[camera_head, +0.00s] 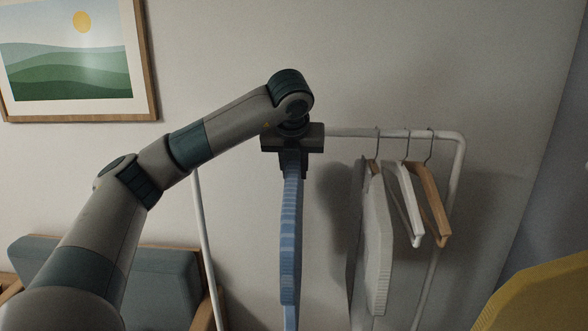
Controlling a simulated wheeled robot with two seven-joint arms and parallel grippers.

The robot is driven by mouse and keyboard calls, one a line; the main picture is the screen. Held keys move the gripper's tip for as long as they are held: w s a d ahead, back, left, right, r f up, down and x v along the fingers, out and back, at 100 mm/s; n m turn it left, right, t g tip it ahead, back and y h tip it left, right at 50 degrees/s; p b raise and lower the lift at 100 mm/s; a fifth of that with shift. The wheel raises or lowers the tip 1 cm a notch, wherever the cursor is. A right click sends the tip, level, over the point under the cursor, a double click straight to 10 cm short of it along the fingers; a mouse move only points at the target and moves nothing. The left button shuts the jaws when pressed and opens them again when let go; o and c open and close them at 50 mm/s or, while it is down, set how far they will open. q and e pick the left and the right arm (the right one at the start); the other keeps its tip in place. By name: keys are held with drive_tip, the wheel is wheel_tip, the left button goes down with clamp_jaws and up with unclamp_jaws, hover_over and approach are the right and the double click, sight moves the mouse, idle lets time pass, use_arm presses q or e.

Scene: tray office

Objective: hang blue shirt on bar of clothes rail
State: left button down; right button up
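The blue shirt (290,235) hangs straight down, seen nearly edge-on, with light and dark blue stripes. My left gripper (293,168) is above it, with its fingers closed at the shirt's top. The shirt's hanger and hook are hidden by the gripper. The bar (355,132) of the clothes rail (457,165) runs to the right from behind the gripper. The gripper covers the left part of the bar, so I cannot tell whether the hook touches it. My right gripper is not in view.
A pale grey shirt (378,250), a white hanger (409,205) and a wooden hanger (432,205) hang on the bar's right half. A grey-blue armchair (165,270) stands at lower left. A framed picture (70,60) is on the wall. Something yellow (540,295) is at lower right.

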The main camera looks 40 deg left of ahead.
use_arm(q)
drive_tip(key=shift+s+b+x, duration=0.2)
drive_tip(key=shift+b+x, duration=0.95)
drive_tip(key=shift+x, duration=0.25)
drive_tip(key=shift+d+f, duration=0.15)
drive_tip(key=shift+f, duration=0.05)
drive_tip(key=c, duration=1.4)
unclamp_jaws()
drive_tip(key=shift+o, duration=0.2)
drive_tip(key=shift+s+r, duration=0.1)
